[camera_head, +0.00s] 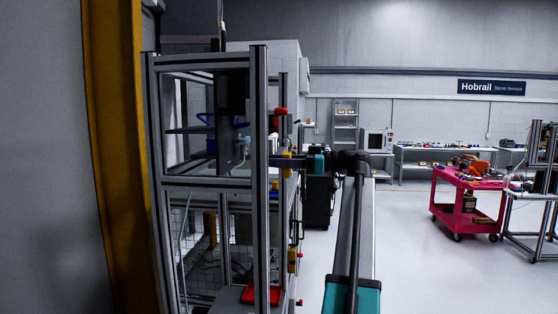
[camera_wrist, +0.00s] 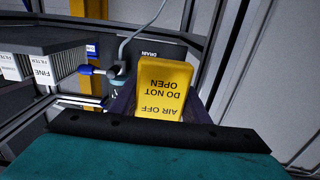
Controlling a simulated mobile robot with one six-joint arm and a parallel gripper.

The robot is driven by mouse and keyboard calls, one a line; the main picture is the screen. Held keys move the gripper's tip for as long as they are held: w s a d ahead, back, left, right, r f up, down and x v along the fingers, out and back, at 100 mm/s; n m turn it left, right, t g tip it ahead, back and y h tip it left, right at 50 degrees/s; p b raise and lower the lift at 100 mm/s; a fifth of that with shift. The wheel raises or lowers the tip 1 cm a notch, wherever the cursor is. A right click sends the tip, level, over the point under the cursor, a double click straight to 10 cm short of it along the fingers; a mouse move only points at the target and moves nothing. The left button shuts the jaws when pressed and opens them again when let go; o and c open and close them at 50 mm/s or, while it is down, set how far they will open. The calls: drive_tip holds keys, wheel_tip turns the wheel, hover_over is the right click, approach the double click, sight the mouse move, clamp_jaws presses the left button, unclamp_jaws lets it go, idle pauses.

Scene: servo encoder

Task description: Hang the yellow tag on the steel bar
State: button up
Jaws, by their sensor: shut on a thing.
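The yellow tag (camera_wrist: 165,85) reads "AIR OFF DO NOT OPEN", upside down in the wrist view. My gripper (camera_head: 284,161) is shut on it, and dark purplish finger parts show on both sides of its lower part. In the head view the gripper reaches left to the front post of a metal frame, and a small yellow patch between the fingers looks like the tag. I cannot single out the steel bar with certainty. Whether the tag touches anything beyond the gripper cannot be told.
The aluminium frame (camera_head: 259,120) has posts and crossbars close to the gripper. Beyond the tag are a grey hose (camera_wrist: 141,33), a blue-ended fitting (camera_wrist: 88,70) and a panel marked "DRAIN". Labelled filter boxes (camera_wrist: 42,68) stand left. Open floor (camera_head: 405,240) lies right, before a pink cart (camera_head: 466,205).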

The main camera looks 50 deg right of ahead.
drive_tip(key=f+p+x, duration=0.1)
drive_tip(key=p+x, duration=0.1)
drive_tip(key=x, duration=0.5)
drive_tip(key=shift+w+a, duration=0.2)
drive_tip(key=shift+w, duration=0.15)
idle(0.8)
drive_tip(key=shift+f, duration=0.2)
drive_tip(key=o, duration=1.1)
